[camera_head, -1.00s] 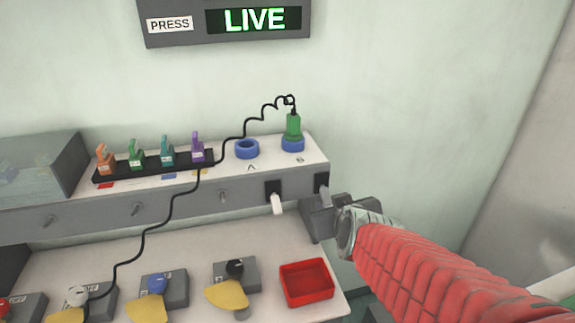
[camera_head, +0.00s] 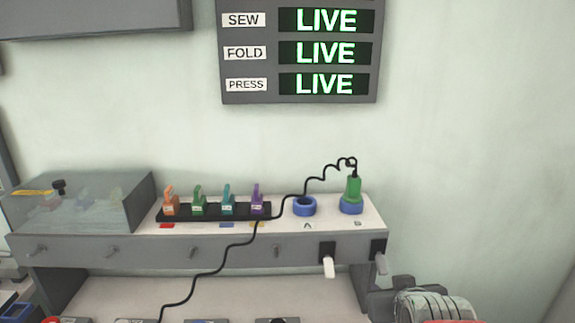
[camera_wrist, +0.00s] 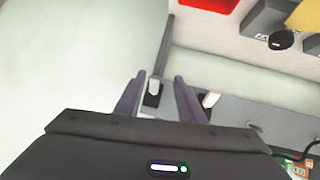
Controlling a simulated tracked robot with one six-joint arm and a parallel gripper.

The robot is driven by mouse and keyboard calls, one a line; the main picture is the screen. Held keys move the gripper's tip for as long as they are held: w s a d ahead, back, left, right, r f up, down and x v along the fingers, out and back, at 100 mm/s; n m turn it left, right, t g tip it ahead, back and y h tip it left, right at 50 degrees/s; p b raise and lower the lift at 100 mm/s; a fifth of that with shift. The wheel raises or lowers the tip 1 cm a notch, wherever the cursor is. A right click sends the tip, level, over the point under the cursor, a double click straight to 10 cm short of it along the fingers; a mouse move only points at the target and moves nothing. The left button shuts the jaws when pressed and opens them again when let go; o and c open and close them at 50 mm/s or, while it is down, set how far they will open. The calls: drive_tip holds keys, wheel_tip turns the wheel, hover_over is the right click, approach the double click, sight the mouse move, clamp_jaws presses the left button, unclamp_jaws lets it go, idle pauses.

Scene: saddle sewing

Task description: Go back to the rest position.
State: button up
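My gripper (camera_head: 402,286) is at the lower right in the head view, just below and right of the right-hand lever (camera_head: 381,264) on the bench front. In the wrist view, the two dark fingers (camera_wrist: 159,78) are apart with nothing held. A lever with a dark base (camera_wrist: 153,92) shows in the gap between them; the depth between it and the fingers cannot be told. My arm is mostly cut off by the bottom edge of the head view.
A white lever (camera_head: 328,267) hangs left of it. On the shelf, a green plug (camera_head: 352,188) with a black cable stands in the right blue ring (camera_head: 351,207); the left blue ring (camera_head: 304,206) is empty. Coloured tags stand on a black rack (camera_head: 240,213). The board (camera_head: 299,103) reads LIVE three times.

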drive_tip(key=s+a+g+y, duration=0.1)
drive_tip(key=s+a+g, duration=0.1)
drive_tip(key=s+a, duration=0.2)
drive_tip(key=s+a+g+y, duration=0.1)
drive_tip(key=s+a, duration=0.3)
drive_tip(key=s, duration=0.6)
drive_tip(key=shift+a+r+g, duration=0.25)
drive_tip(key=shift+r+g, duration=0.2)
drive_tip(key=shift+g, duration=0.45)
